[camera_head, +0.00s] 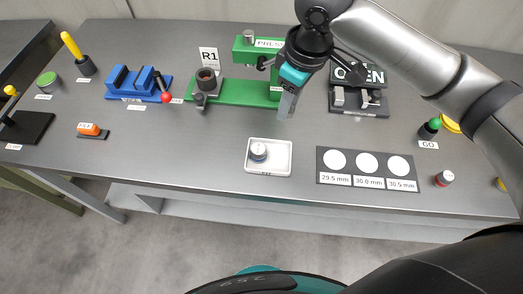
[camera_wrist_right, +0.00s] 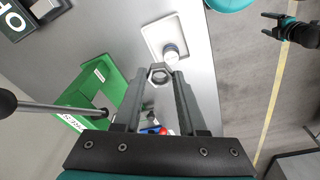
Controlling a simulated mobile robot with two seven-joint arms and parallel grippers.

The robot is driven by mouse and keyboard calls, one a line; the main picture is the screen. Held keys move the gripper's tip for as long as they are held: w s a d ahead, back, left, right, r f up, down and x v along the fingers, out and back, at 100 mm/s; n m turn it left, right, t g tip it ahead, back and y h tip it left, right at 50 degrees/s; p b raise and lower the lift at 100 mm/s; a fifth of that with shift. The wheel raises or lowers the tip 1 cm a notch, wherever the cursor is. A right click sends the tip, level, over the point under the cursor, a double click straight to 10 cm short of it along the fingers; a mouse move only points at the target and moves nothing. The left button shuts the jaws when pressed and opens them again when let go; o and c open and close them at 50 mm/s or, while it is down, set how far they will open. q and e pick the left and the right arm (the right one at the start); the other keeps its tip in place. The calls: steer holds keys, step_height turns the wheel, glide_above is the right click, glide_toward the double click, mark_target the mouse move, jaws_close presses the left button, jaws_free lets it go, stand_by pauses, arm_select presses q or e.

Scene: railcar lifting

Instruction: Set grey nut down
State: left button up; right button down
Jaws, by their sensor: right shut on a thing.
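The grey nut (camera_wrist_right: 160,74) is a hexagonal ring with a dark hole, held between the fingertips of my right gripper (camera_wrist_right: 158,82) in the right wrist view. In the head view my right gripper (camera_head: 286,108) points down above the bench, just right of the green press. The nut cannot be made out there. A white tray (camera_head: 282,163) lies in front of the gripper, with a small round silver-topped piece (camera_head: 258,150) in it. The tray also shows in the wrist view (camera_wrist_right: 190,27). My left gripper (camera_wrist_right: 272,24) shows there over the floor, fingers apart and empty.
The green press (camera_head: 235,92) stands left of my right gripper. A dark plate with white circles (camera_head: 367,182), labelled with sizes, lies right of the tray. A blue vise (camera_head: 135,82) stands further left. Bare bench lies between the press and the tray.

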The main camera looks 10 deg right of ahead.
steer(key=shift+w+r+n+g+p, duration=0.1)
steer(key=shift+r+n+g+p, duration=0.3)
steer(key=shift+n+p, duration=0.8)
steer(key=shift+p, duration=0.15)
steer(key=shift+f+n, duration=0.15)
steer(key=shift+n, duration=0.15)
steer(key=b, duration=0.1)
glide_above(279, 159)
steer(key=f, duration=1.4)
steer(key=shift+d+f, duration=0.25)
steer(key=shift+f, duration=0.15)
arm_select(q)
steer(key=shift+s+a+r+b, duration=0.35)
steer(key=shift+s+r+b, duration=0.25)
steer(key=shift+r, duration=0.15)
arm_select(e)
steer(key=shift+f, duration=2.6)
steer(key=shift+f, duration=0.1)
steer(key=shift+c, duration=2.3)
jaws_free()
arm_select(q)
steer(key=shift+w, duration=0.1)
